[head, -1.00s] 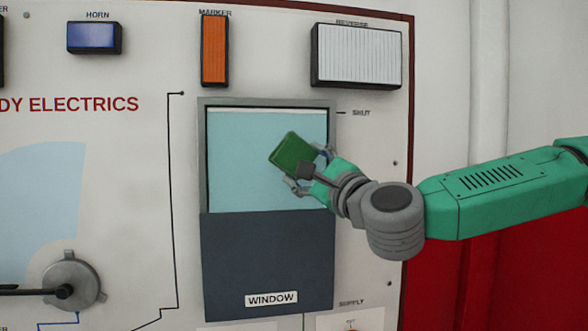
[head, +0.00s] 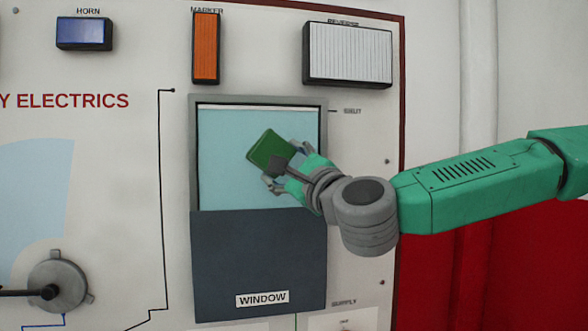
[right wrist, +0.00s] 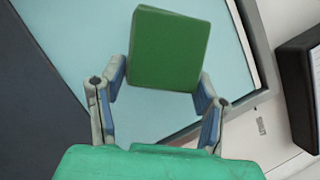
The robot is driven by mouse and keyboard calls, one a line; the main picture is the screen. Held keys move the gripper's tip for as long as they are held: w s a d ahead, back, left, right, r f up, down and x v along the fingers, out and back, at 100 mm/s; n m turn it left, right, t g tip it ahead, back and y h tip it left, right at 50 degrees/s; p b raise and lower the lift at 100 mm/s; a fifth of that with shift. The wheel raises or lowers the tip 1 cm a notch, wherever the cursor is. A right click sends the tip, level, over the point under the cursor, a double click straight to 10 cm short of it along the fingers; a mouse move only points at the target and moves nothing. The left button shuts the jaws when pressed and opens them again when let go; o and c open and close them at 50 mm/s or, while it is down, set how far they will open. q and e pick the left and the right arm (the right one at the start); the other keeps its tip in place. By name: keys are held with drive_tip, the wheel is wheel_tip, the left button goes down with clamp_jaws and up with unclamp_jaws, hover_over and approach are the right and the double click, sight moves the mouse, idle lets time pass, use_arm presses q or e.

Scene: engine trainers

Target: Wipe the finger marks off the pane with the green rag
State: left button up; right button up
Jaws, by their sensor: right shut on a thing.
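The pane (head: 228,150) is a pale blue window in a grey frame on the upright panel, above a dark cover marked WINDOW. I make out no finger marks on its visible part. The green rag (head: 270,152) is a folded block in front of the pane's middle. It also shows in the right wrist view (right wrist: 168,50). My right gripper (head: 282,166) is shut on the rag and comes in from the right. The rag and fingers hide part of the pane. I cannot tell whether the rag touches the glass. My left gripper is not in view.
An orange marker lamp (head: 206,48) and a white ribbed reverse lamp (head: 347,54) stick out above the window. A blue horn block (head: 84,34) is at the upper left. A grey round motor (head: 60,280) with an arm sits at the lower left.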

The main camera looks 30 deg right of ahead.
sight(233, 159)
drive_tip(key=shift+w+a+b, duration=0.2)
drive_tip(key=shift+a, duration=0.3)
drive_tip(key=shift+w+a+b, duration=0.15)
drive_tip(key=shift+a, duration=0.35)
drive_tip(key=shift+w+a+b, duration=0.2)
drive_tip(key=shift+w+a, duration=0.05)
drive_tip(key=shift+a, duration=0.7)
drive_tip(key=shift+w+a+b, duration=0.15)
drive_tip(key=shift+w+a, duration=0.15)
drive_tip(key=shift+a, duration=0.65)
drive_tip(key=shift+w+a+b, duration=0.2)
drive_tip(key=shift+w+a, duration=0.05)
drive_tip(key=shift+a, duration=0.7)
drive_tip(key=shift+s, duration=0.1)
drive_tip(key=shift+s+a+b, duration=0.25)
drive_tip(key=shift+s, duration=0.7)
drive_tip(key=shift+s+a+b, duration=0.25)
drive_tip(key=shift+s+a, duration=0.05)
drive_tip(key=shift+s, duration=0.65)
drive_tip(key=shift+s+a+b, duration=0.25)
drive_tip(key=shift+s, duration=0.7)
drive_tip(key=s, duration=0.1)
drive_tip(key=s+a+b, duration=0.1)
drive_tip(key=s, duration=0.1)
